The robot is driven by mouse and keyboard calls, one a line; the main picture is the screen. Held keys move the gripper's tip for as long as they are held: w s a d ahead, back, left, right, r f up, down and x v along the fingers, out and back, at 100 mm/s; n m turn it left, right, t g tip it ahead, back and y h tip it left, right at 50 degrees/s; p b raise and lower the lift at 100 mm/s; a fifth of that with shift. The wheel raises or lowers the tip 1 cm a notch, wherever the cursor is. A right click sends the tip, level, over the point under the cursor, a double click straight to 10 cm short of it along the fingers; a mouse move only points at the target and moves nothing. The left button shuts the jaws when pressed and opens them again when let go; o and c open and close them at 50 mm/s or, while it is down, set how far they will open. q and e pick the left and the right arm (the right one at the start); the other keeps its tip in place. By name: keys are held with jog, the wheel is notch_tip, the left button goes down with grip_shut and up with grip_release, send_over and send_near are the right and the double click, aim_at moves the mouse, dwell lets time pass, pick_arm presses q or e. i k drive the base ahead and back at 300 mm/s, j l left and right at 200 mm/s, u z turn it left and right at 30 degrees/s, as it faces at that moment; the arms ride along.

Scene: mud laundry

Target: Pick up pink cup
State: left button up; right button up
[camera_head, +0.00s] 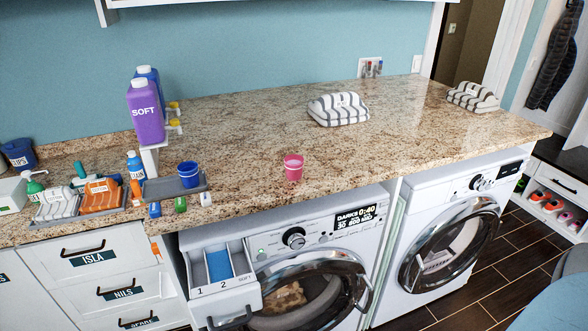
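A pink cup (293,168) stands upright on the speckled granite counter (240,190), near its front edge above the left washing machine. It is clear of other objects. Neither of my grippers is in the head view.
Left of the cup, a blue cup (189,174) stands on a grey tray (160,191). Behind are a purple SOFT bottle (145,112) and striped folded towels (338,109). A detergent drawer (218,275) sticks out below the counter. The counter around the pink cup is free.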

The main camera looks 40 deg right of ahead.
aim_at(294, 168)
jog(key=z, duration=0.5)
jog(key=i+j+z, duration=0.1)
jog(key=z, duration=0.3)
jog(key=j+z, duration=0.4)
jog(key=i+j, duration=0.1)
jog(key=j, duration=0.4)
jog(key=i+j, duration=0.1)
jog(key=j, duration=0.4)
